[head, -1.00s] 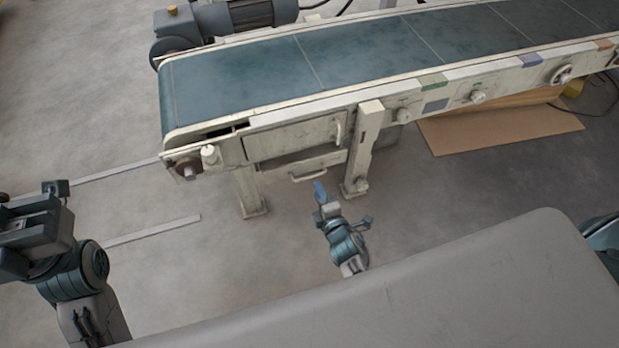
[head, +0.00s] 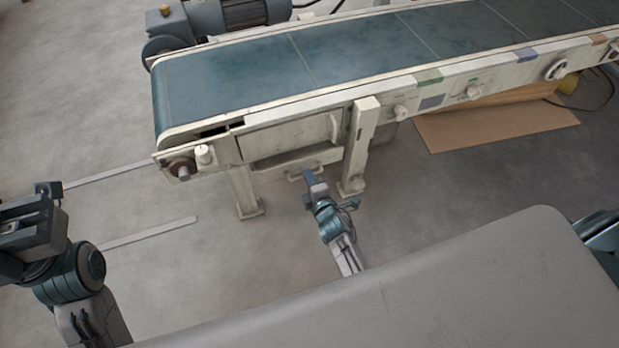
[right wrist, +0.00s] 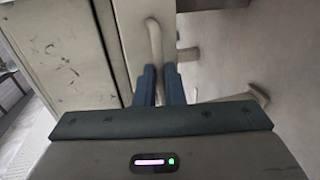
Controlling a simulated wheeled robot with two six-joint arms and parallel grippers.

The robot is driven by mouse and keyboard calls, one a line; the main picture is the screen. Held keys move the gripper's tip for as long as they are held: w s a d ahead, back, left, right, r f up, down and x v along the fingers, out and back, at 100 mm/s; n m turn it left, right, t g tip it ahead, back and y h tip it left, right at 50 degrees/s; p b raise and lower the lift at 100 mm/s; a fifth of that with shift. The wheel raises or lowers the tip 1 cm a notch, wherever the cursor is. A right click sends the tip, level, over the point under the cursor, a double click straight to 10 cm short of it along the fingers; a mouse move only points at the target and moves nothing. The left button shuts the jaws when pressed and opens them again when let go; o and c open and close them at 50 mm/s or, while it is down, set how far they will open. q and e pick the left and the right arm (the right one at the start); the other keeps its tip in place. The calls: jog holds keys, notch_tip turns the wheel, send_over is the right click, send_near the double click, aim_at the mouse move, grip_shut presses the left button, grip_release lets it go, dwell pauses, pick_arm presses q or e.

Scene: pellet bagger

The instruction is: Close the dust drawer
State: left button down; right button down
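The dust drawer (head: 322,158) is a cream drawer low under the near end of the conveyor, below a larger cream panel. It looks pulled out, with its front standing forward of the frame. Its bar handle (head: 293,178) is on the front and also shows in the right wrist view (right wrist: 154,38). My right gripper (head: 309,177) is at this handle. In the right wrist view its two blue-grey fingers (right wrist: 160,82) stand close on either side of the bar, with a narrow gap; they look shut on it. My left gripper (head: 28,225) is at the left edge, away from the drawer; its fingers are unclear.
The conveyor (head: 340,50) runs above the drawer. A frame leg (head: 358,150) stands just right of the drawer and another leg (head: 243,192) to its left. Flat cardboard (head: 490,125) lies at the right.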

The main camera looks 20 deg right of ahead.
jog(key=shift+r+x, duration=0.2)
jog(key=shift+x, duration=0.7)
jog(key=shift+r+x, duration=0.15)
jog(key=shift+x, duration=0.75)
jog(key=shift+w+b, duration=0.3)
jog(key=shift+w, duration=0.05)
jog(key=shift+r, duration=0.1)
jog(key=c, duration=1.5)
grip_release()
jog(key=shift+s, duration=0.4)
jog(key=p, duration=0.3)
send_near(304, 166)
jog(key=shift+v, duration=0.8)
